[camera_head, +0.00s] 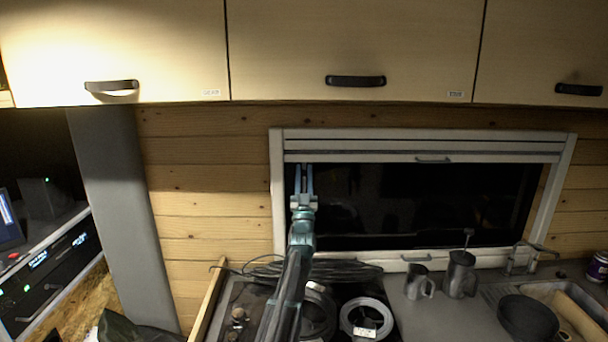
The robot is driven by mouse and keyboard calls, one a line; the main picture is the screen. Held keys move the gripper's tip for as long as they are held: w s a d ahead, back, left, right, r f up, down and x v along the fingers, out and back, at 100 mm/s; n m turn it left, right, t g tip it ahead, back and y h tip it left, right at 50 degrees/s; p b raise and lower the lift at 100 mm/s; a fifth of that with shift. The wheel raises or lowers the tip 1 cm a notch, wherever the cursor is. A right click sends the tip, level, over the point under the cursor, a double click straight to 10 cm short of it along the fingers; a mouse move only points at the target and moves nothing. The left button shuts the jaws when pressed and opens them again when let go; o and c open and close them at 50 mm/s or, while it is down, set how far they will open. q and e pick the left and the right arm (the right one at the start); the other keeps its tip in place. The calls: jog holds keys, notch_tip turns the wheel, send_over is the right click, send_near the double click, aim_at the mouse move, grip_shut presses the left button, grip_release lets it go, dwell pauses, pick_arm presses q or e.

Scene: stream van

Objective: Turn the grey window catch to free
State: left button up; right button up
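The window (430,200) is a dark pane in a pale frame on the wooden wall. My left gripper (303,170) is raised in front of the pane's left edge, fingers pointing up. A narrow gap seems to show between its fingers, but I cannot tell whether they are open or shut on something. I cannot make out the grey catch for certain; the gripper may cover it. A small grey handle (433,160) sits on the upper bar, and another (415,258) on the lower frame. My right gripper is not in view.
Cupboards (350,45) hang above the window. Grey jugs (459,274), a tap (522,255) and a dark bowl (528,317) stand right. A grey post (122,220) stands left.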

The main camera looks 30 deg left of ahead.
pick_arm(q)
jog(key=b+v, duration=0.8)
jog(key=v, duration=0.4)
jog(key=shift+s+f, duration=0.25)
jog(key=shift+s, duration=0.05)
jog(key=shift+d, duration=0.2)
